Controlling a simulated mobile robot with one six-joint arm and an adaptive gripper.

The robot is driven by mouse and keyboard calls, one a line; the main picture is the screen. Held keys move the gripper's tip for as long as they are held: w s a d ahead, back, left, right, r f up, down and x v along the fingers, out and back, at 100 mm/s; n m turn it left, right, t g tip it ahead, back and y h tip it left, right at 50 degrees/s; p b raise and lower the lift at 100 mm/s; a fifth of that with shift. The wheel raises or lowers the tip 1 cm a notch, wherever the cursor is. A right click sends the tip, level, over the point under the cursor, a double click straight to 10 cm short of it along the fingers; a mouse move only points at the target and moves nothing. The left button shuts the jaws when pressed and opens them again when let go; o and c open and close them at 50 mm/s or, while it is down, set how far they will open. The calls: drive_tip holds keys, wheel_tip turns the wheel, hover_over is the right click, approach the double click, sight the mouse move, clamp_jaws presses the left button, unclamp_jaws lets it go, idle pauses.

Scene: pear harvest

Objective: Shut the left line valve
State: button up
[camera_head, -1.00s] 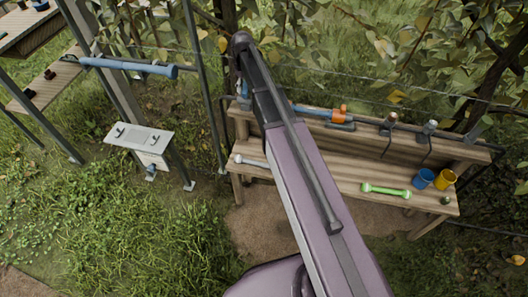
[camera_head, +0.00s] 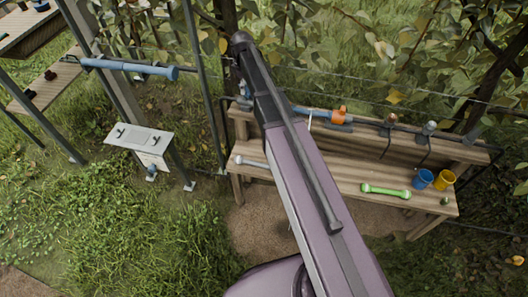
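A pale panel (camera_head: 137,138) on a stand, left of my arm, carries two small dark handles, a left one (camera_head: 121,132) and a right one (camera_head: 155,139). I cannot tell for sure whether the left one is the left line valve or whether it is open. A blue line with an orange fitting (camera_head: 339,116) runs along the back of the wooden bench, partly behind my arm. My gripper does not show; my purple arm crosses the middle of the view. A thin white piece (camera_head: 310,121) shows beside my arm at the blue line; I cannot tell what it is.
The wooden bench (camera_head: 355,172) holds a green dumbbell-shaped tool (camera_head: 385,191), a blue cup (camera_head: 423,179) and a yellow cup (camera_head: 444,180). A blue cylinder (camera_head: 128,67) hangs beside posts at upper left. Wires and vines stand behind. Grass at lower left is clear.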

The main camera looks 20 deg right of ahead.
drive_tip(key=shift+r+p, duration=6.2)
drive_tip(key=shift+r, duration=0.4)
drive_tip(key=s+f+m+b, duration=1.2)
drive_tip(key=s+f+b, duration=1)
drive_tip(key=s, duration=0.4)
drive_tip(key=shift+f+b, duration=0.3)
drive_tip(key=shift+r, duration=0.1)
drive_tip(key=w+r+n+p, duration=0.3)
drive_tip(key=w+r+p, duration=1.9)
drive_tip(key=w, duration=0.4)
drive_tip(key=shift+r, duration=0.15)
